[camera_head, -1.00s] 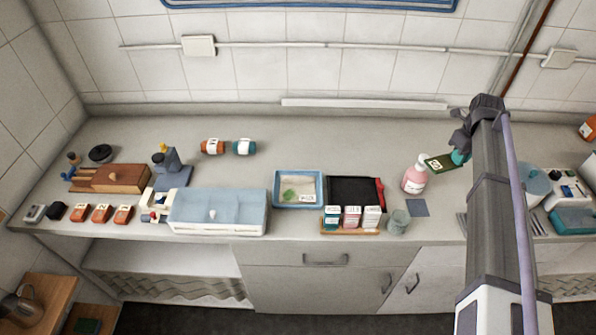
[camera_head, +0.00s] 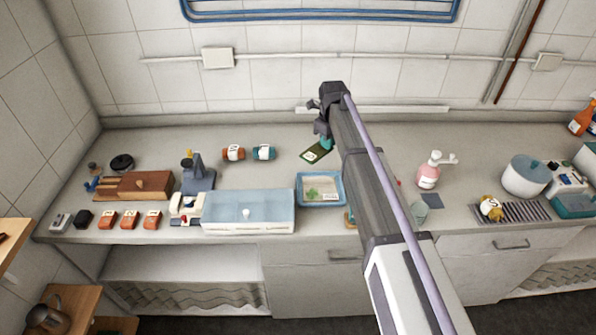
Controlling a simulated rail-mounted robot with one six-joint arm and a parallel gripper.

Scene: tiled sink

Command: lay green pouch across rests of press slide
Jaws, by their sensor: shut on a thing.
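The green pouch (camera_head: 313,154) is a flat dark green packet with a pale patch. It hangs from my gripper (camera_head: 323,142), which is shut on it, above the back of the counter. The fingertips are small and partly hidden by the wrist. A blue-grey upright device (camera_head: 196,177) stands left of the pouch and may be the press. A small white device with red parts (camera_head: 186,207) stands in front of it. I cannot make out which part is the slide or its rests.
A blue tray (camera_head: 343,188) lies in front of the pouch. Two bottles, orange (camera_head: 233,153) and teal (camera_head: 264,153), lie on their sides to the left. My arm hides the counter right of the tray.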

